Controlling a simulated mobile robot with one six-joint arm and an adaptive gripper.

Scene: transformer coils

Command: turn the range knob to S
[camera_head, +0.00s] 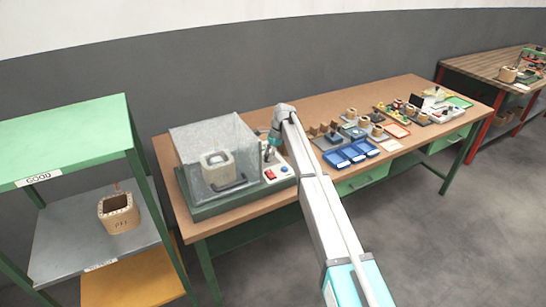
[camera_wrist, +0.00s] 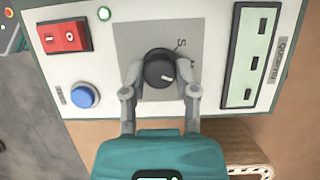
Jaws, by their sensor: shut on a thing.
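The range knob (camera_wrist: 160,70) is a round black knob with a white pointer mark, on a grey square of the white control panel (camera_wrist: 108,68). Its pointer is toward the lower right in the wrist view. The letter S shows above and right of the knob; other marks are partly hidden by a finger. My gripper (camera_wrist: 160,74) has its two grey fingers on either side of the knob, shut on it. In the head view, my gripper (camera_head: 271,143) is at the panel beside the clear test enclosure, and the knob is too small to tell.
A red rocker switch (camera_wrist: 64,36), a blue button (camera_wrist: 84,95) and a green lamp (camera_wrist: 104,13) sit left of the knob. The clear enclosure (camera_head: 190,140) holds a coil.

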